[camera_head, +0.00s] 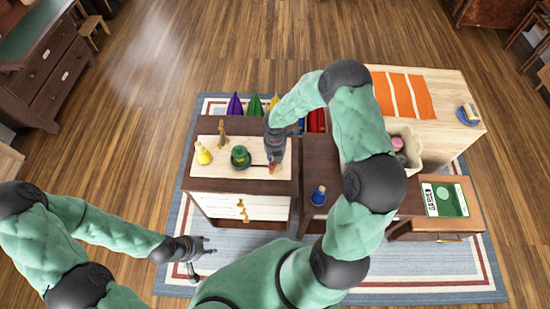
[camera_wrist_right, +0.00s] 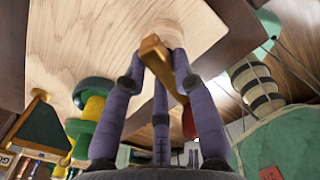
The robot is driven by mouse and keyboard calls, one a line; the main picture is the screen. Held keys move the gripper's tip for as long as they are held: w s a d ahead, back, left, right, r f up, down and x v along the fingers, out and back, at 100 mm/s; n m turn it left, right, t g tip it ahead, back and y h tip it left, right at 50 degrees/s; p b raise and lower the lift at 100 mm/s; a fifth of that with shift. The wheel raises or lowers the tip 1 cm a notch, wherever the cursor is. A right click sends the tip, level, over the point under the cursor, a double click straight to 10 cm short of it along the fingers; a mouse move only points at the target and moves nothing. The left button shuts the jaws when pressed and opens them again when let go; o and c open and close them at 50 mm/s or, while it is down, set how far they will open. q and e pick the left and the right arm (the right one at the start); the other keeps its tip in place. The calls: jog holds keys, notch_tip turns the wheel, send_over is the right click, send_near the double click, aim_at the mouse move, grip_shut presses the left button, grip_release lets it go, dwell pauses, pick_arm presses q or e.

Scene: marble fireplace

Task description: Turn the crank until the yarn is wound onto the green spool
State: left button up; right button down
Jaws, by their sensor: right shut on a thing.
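The green spool (camera_head: 240,157) stands on the pale top of a small cabinet. In the right wrist view the spool (camera_wrist_right: 95,92) has green flanges with yellow between them. A yellow cone-shaped piece (camera_head: 203,153) stands to its left. My right gripper (camera_head: 275,160) reaches down at the cabinet's right part, just right of the spool. In the right wrist view its fingers close around the brass crank (camera_wrist_right: 154,55), with a red handle (camera_wrist_right: 188,122) partly hidden behind a finger. My left gripper (camera_head: 207,252) is open and empty above the rug, in front of the cabinet.
A small wooden post (camera_head: 222,134) stands behind the spool. A blue bottle (camera_head: 319,195) stands on the dark surface to the right. A bin (camera_head: 407,148) and a book (camera_head: 445,198) lie further right.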

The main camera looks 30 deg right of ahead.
jog(key=m+b, duration=0.1)
jog(key=m, duration=0.4)
jog(key=shift+w+d+m+b, duration=0.1)
jog(key=shift+m+b, duration=0.2)
jog(key=m+b, duration=0.1)
jog(key=m, duration=0.3)
jog(key=shift+d+b, duration=0.1)
jog(key=shift+b, duration=0.2)
jog(key=m+b, duration=0.2)
jog(key=m, duration=0.3)
jog(key=shift+d+m, duration=0.15)
jog(key=shift+m, duration=0.25)
jog(key=m+b, duration=0.2)
jog(key=m, duration=0.3)
jog(key=shift+m, duration=0.4)
jog(key=c, duration=1)
grip_release()
jog(key=shift+s, duration=0.2)
jog(key=shift+r, duration=0.1)
